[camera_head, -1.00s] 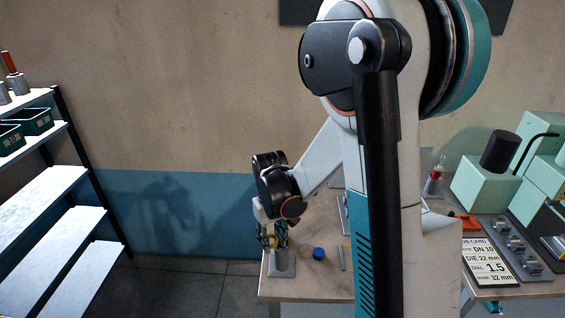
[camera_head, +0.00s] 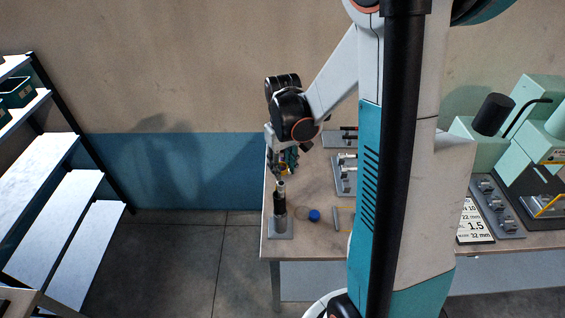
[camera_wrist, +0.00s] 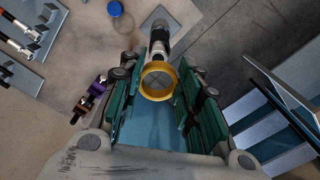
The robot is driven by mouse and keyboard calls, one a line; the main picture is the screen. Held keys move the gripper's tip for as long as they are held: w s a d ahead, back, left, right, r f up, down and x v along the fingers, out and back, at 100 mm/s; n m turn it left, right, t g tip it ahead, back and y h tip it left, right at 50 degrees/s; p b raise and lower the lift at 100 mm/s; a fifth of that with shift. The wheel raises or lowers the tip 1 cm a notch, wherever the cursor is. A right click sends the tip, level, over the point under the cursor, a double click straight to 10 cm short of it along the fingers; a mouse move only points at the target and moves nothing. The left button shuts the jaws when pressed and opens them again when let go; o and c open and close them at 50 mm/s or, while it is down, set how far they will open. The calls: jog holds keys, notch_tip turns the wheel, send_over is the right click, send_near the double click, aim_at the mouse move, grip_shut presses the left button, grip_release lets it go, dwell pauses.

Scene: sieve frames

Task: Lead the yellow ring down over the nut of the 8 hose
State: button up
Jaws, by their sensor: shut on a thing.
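The yellow ring (camera_wrist: 158,81) is held between the two green-padded fingers of my gripper (camera_wrist: 158,92), its opening facing the wrist camera. In the head view my gripper (camera_head: 283,165) is above the upright hose, slightly apart from it; the ring is too small to make out well there. The hose (camera_head: 280,203), dark with a bright metal top end, stands in a grey holder (camera_head: 281,228). In the wrist view the hose's metal nut (camera_wrist: 159,30) shows just beyond the ring's far rim, not inside the ring. I cannot tell the height gap between them.
A blue cap (camera_head: 314,215) lies on the table right of the holder. Racks with metal fittings (camera_head: 344,172) lie behind it. Green machines (camera_head: 535,130) and a card (camera_head: 474,222) are at the right. Shelves (camera_head: 80,200) stand at the left across open floor.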

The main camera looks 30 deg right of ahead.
aim_at(283, 185)
jog(key=shift+w+f, duration=0.1)
jog(key=shift+f+b, duration=0.35)
jog(key=shift+b, duration=0.3)
notch_tip(283, 185, down, 4)
jog(key=b, duration=0.4)
jog(key=shift+f, duration=0.15)
jog(key=shift+f, duration=0.15)
jog(key=shift+f+b, duration=0.35)
jog(key=shift+b, duration=0.05)
jog(key=shift+f+b, duration=0.85)
jog(key=shift+f, duration=0.1)
jog(key=o, duration=0.8)
